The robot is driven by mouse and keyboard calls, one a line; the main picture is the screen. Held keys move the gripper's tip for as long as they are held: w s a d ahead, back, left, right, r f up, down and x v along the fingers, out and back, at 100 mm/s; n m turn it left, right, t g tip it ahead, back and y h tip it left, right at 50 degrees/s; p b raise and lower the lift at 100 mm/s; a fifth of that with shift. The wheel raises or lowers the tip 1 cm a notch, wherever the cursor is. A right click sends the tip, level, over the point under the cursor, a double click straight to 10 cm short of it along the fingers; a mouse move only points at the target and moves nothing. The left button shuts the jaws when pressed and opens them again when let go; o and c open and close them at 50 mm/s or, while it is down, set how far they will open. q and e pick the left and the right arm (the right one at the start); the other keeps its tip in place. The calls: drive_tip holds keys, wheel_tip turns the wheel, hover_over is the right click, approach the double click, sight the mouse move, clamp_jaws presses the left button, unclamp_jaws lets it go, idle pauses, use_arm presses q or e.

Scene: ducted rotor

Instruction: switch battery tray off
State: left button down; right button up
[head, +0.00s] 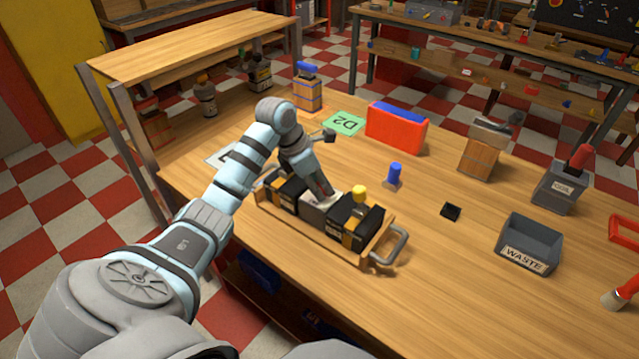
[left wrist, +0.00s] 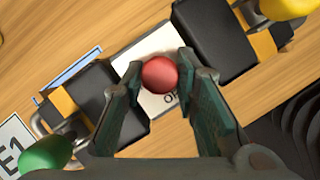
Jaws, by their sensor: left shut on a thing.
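The battery tray (head: 368,256) is a wooden tray with metal end handles on the bench, holding black batteries with orange bands (head: 355,224). Between the batteries is a pale switch plate (left wrist: 158,42) with partly hidden lettering. A red ball knob (left wrist: 160,74) stands over this plate. My left gripper (left wrist: 160,82) is shut on the red knob, one finger on each side. In the head view my left gripper (head: 328,198) reaches down into the middle of the tray and hides the knob. My right gripper is not in view.
A yellow knob (head: 359,191) stands at the tray's right part; a green knob (left wrist: 46,153) shows in the left wrist view. A blue-topped peg (head: 394,174), red box (head: 396,128), black piece (head: 451,211) and waste bin (head: 528,243) stand beyond.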

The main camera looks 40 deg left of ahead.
use_arm(q)
drive_tip(key=shift+n, duration=0.3)
drive_tip(key=n+y+p, duration=0.1)
drive_tip(key=n, duration=0.1)
drive_tip(key=n+p, duration=0.2)
drive_tip(key=shift+d+r+t+y, duration=0.1)
drive_tip(key=shift+r+t+y, duration=0.1)
drive_tip(key=shift+t+y, duration=0.15)
drive_tip(key=n+y+p, duration=0.1)
drive_tip(key=n+p, duration=0.1)
drive_tip(key=n, duration=0.1)
drive_tip(key=shift+d+f+n+y+p, duration=0.1)
drive_tip(key=shift+n+y+p, duration=0.45)
drive_tip(key=shift+n, duration=0.85)
drive_tip(key=c, duration=1.2)
unclamp_jaws()
drive_tip(key=shift+c, duration=0.2)
drive_tip(key=v, duration=0.7)
drive_tip(key=shift+r, duration=0.25)
